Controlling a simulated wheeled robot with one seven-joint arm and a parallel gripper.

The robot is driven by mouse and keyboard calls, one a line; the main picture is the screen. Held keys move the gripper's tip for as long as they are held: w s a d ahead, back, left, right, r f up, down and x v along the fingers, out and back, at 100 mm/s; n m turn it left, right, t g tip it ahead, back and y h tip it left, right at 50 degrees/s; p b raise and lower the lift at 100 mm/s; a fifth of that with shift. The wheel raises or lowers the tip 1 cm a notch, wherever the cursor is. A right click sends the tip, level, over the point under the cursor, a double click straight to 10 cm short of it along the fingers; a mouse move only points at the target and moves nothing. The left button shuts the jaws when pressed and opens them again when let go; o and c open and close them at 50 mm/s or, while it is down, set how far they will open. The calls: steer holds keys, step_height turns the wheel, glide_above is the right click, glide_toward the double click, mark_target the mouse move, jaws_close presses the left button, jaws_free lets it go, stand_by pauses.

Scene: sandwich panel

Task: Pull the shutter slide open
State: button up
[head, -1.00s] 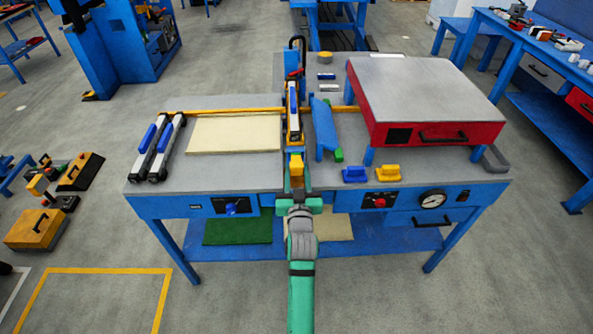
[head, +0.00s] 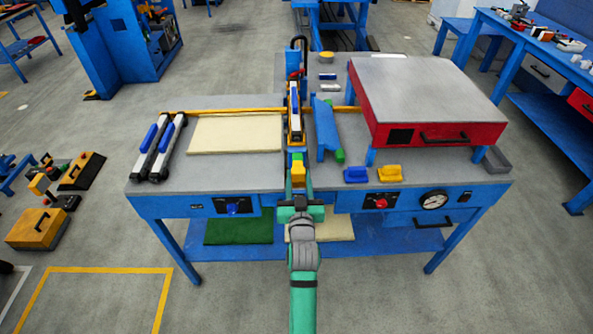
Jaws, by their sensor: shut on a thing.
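My gripper (head: 300,203) is at the front edge of the bench, near the middle, and is low in the head view. It appears shut on the near end of the shutter slide, whose yellow block (head: 298,174) shows just beyond it. The fingers and wrist hide the exact contact. The slide lies in line with the upright blue, white and black device (head: 294,112) behind it. How far the slide stands open cannot be told from this view.
A cream panel (head: 236,134) and two clamp-like bars (head: 158,148) lie left on the bench (head: 225,180). A red box with a grey lid (head: 430,95) stands right. Blue and yellow blocks (head: 389,174) sit near the front right.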

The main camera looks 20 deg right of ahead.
steer(key=shift+s+a, duration=0.15)
steer(key=shift+s, duration=0.5)
steer(key=o, duration=0.9)
steer(key=shift+a+v, duration=0.2)
steer(key=shift+v, duration=0.85)
steer(key=shift+s+f, duration=0.1)
steer(key=shift+s, duration=0.8)
glide_toward(297, 178)
steer(key=shift+s+d, duration=0.1)
steer(key=shift+s, duration=0.2)
steer(key=shift+s, duration=0.1)
